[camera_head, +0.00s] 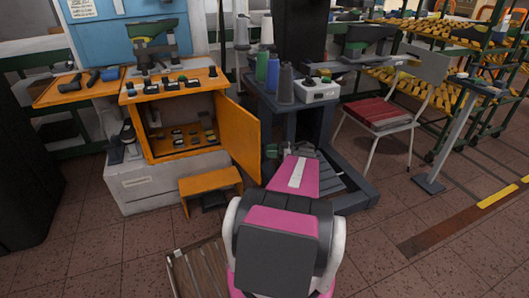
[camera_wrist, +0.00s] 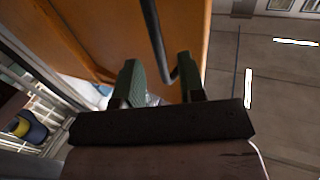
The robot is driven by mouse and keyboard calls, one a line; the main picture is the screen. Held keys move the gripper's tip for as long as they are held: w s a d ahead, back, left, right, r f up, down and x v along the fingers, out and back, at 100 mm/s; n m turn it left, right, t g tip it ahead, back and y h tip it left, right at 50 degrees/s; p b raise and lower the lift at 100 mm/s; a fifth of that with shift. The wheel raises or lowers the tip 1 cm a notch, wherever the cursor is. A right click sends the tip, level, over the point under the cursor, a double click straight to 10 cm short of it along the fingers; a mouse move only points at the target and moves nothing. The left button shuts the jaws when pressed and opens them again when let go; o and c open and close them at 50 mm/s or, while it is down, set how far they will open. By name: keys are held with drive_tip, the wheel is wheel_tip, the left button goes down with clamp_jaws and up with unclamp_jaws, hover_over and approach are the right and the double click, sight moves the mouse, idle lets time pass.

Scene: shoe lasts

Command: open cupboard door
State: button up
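The orange cupboard (camera_head: 160,120) stands left of centre in the head view, with small items on its inner shelf. Its door (camera_head: 239,137) is swung open on the right side. In the wrist view the door's orange face (camera_wrist: 110,30) fills the upper left and middle, with a dark bar handle (camera_wrist: 157,40) on it. My gripper (camera_head: 275,151) is on the far right side of the door. In the wrist view my gripper (camera_wrist: 160,85) has its two dark green fingers apart. The handle's lower end shows between them, nearer the right finger; contact cannot be told.
A small orange stool (camera_head: 211,182) stands in front of the cupboard. A dark bench with thread spools (camera_head: 273,72) is behind my gripper. A chair with a red seat (camera_head: 378,113) stands to the right. A wooden pallet (camera_head: 203,270) lies on the floor at the front.

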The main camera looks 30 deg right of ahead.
drive_tip(key=v, duration=0.7)
drive_tip(key=shift+d, duration=0.1)
idle(0.4)
